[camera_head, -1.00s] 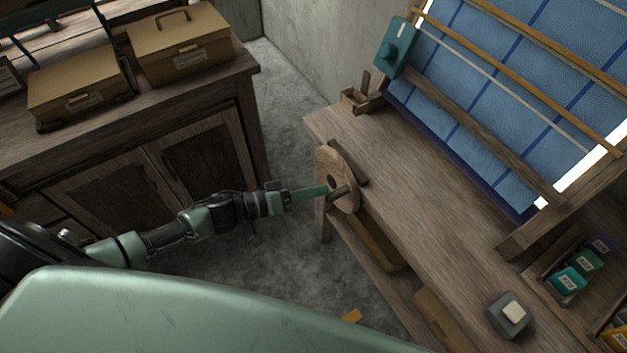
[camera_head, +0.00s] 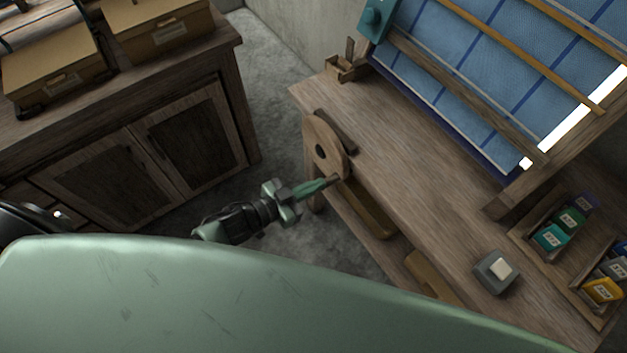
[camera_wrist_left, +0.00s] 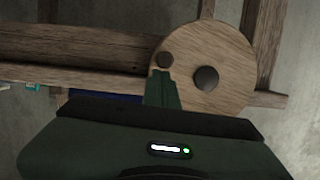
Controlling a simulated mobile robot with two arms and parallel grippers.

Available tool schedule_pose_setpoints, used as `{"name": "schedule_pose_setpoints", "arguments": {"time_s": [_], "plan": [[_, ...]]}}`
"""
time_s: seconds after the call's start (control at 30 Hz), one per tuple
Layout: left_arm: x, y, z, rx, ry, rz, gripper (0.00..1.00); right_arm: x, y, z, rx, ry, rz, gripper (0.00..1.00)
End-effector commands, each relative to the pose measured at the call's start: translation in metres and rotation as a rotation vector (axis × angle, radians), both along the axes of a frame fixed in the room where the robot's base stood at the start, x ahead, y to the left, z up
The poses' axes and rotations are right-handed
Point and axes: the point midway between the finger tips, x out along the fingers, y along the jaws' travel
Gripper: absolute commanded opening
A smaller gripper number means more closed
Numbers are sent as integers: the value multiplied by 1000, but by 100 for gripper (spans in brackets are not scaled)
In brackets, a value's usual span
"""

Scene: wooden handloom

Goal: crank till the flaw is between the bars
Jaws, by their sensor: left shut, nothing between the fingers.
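The wooden crank disc (camera_head: 325,142) is on the loom's near left side, with a short dark handle (camera_head: 336,181) at its lower edge. My left gripper (camera_head: 325,184) is shut and empty, its fingertips at the handle; I cannot tell if they touch. In the left wrist view, the closed fingers (camera_wrist_left: 162,88) sit just below a dark round knob (camera_wrist_left: 165,60) on the disc (camera_wrist_left: 222,48). Blue cloth (camera_head: 490,60) with darker stripes stretches on the loom, crossed by an orange-brown bar (camera_head: 522,56) and a darker wooden bar (camera_head: 470,98). I cannot make out a flaw. My right gripper is out of view.
A grey block with a pale top (camera_head: 495,272) sits on the wooden bench (camera_head: 420,190). A tray at right holds coloured labelled packets (camera_head: 552,236). A small wooden box (camera_head: 345,69) is at the back corner. A cabinet with cardboard boxes (camera_head: 160,30) stands left.

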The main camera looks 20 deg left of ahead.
Motion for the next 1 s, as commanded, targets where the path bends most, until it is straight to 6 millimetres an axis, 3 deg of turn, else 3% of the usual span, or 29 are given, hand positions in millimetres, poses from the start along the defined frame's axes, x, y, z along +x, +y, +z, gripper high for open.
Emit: {"name": "schedule_pose_setpoints", "arguments": {"time_s": [0.33, 1.0], "plan": [[0, 1, -25, 204, -155, 2, 0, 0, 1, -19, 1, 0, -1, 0], [2, 4, -33, 205, -156, 0, 0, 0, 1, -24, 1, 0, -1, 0]]}}
